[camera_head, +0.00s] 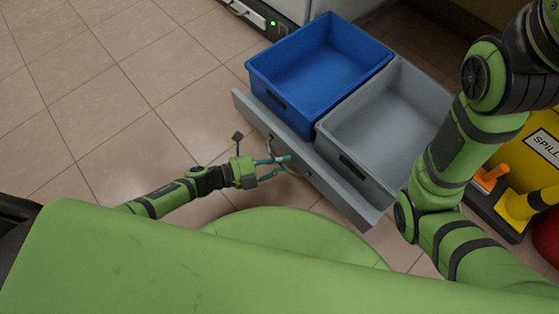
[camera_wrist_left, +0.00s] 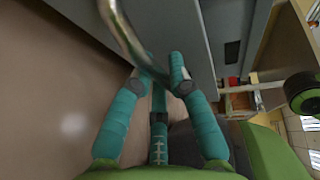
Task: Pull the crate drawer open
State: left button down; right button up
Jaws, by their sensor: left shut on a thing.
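The crate drawer (camera_head: 335,187) has a long grey front panel with a curved metal handle (camera_head: 270,147). It stands out from the cabinet, with a blue crate (camera_head: 300,98) and a grey crate (camera_head: 335,140) side by side behind the panel. My left gripper (camera_head: 285,164) is shut on the handle from the front. In the left wrist view the handle (camera_wrist_left: 121,32) runs between the teal fingers (camera_wrist_left: 162,70), close to the grey panel (camera_wrist_left: 172,28). My right arm shows at the right, but its gripper is out of view.
A white appliance (camera_head: 255,12) with a green light stands behind the crates. A yellow spill bin (camera_head: 525,150) and a red round object (camera_head: 547,235) are at the right, beyond my right arm. The tiled floor (camera_head: 110,100) at the left is clear.

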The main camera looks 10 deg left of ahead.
pick_arm(q)
jog(key=shift+a, duration=0.1)
jog(key=c, duration=1.2)
grip_release()
jog(key=shift+o, duration=0.2)
jog(key=v, duration=1.2)
jog(key=shift+s+r, duration=0.1)
